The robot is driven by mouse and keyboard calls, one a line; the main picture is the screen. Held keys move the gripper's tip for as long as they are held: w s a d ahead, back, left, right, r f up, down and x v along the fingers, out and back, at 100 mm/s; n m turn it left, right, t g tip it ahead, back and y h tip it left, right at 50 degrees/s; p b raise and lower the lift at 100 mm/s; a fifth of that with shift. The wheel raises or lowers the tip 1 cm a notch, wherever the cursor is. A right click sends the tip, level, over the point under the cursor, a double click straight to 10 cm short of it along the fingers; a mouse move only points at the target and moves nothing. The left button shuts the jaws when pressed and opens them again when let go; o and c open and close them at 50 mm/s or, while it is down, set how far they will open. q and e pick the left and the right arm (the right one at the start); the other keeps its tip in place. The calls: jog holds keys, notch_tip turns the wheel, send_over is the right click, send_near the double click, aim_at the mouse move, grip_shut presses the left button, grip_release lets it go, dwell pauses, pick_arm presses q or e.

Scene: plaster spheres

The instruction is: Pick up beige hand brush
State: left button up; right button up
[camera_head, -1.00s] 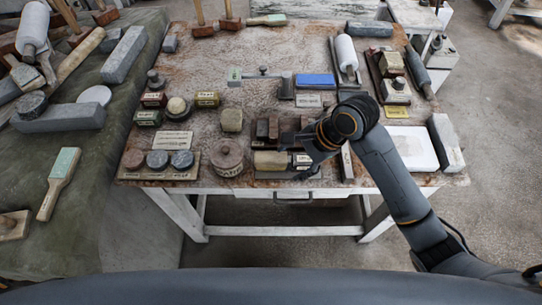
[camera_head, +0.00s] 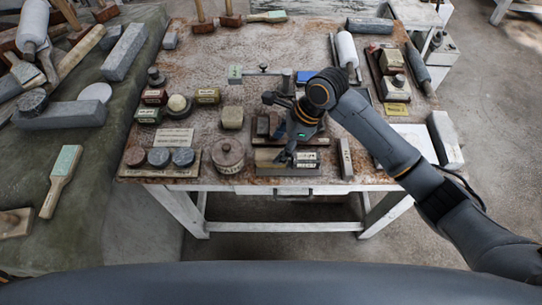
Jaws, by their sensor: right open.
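A beige, brush-like block (camera_head: 267,156) lies at the table's front edge, beside a small labelled block (camera_head: 306,157). It is too small to tell for certain that it is the hand brush. My right gripper (camera_head: 277,127) is open and empty. Its fingers are spread above the row of small dark blocks (camera_head: 262,126) just behind the beige block. The lower finger partly covers the space beside the beige block; I cannot tell whether it touches. My left gripper is not in view.
A round lidded pot (camera_head: 228,156) and a beige cube (camera_head: 232,117) stand to the left. A narrow upright block (camera_head: 345,158) stands to the right. A green-topped wooden brush (camera_head: 62,176) lies on the left surface. Bare tabletop shows toward the back left.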

aim_at(274, 154)
jog(key=shift+p+x, duration=0.55)
jog(key=shift+x, duration=2.2)
jog(key=shift+d, duration=0.2)
jog(key=c, duration=1.3)
